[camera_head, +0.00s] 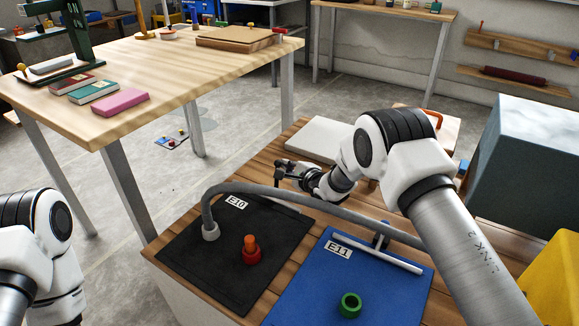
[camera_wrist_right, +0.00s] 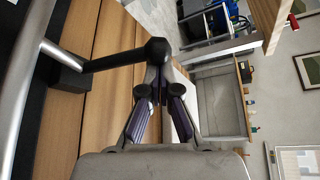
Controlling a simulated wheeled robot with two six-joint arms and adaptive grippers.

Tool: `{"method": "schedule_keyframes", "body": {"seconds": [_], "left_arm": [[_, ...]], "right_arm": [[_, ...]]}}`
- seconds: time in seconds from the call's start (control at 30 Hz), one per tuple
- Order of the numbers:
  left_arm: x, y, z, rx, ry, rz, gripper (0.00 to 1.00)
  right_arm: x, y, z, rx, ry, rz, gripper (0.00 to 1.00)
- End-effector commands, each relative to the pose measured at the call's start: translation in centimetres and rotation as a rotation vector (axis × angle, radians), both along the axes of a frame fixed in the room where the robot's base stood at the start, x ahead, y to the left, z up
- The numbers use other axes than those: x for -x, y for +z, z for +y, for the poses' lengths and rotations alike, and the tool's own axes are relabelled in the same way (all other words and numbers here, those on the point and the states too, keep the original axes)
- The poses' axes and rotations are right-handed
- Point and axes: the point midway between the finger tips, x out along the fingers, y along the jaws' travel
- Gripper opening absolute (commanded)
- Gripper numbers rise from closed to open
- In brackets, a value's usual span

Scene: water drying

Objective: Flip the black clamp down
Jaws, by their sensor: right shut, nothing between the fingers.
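The black clamp lever, a rod with a round ball knob (camera_wrist_right: 156,50), runs from a black base (camera_wrist_right: 68,74) at the left of the right wrist view. The knob is at the tips of my right gripper (camera_wrist_right: 161,80), whose fingers meet there; I cannot tell whether they touch it. In the head view my right gripper (camera_head: 290,170) is at the far edge of the black mat (camera_head: 265,210), behind the grey hose. There the clamp is small and mostly hidden by the gripper and hose. Only my left arm's links show at the lower left; its gripper is out of view.
A grey hose (camera_head: 300,195) arches over the black E10 mat and the blue E11 mat (camera_head: 330,295). A red fitting (camera_head: 251,255) and a green ring (camera_head: 350,304) stand on the mats. A white board (camera_head: 312,138) lies behind my right gripper. A grey block (camera_head: 530,150) stands right.

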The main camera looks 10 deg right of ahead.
Motion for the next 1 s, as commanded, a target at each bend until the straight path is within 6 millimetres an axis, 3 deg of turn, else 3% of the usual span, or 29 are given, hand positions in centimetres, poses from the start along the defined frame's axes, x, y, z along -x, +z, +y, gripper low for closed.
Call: {"method": "schedule_keyframes", "body": {"seconds": [0.47,1.0], "left_arm": [[0.0,0.3,0.0,0.0,0.0,0.0,0.5],[0.0,0.5,0.0,0.0,0.0,0.0,0.5]], "right_arm": [[0.6,0.2,0.5,0.064,0.0,-0.063,0.0],[3.1,0.2,3.1,0.353,0.0,-0.349,0.0]]}}
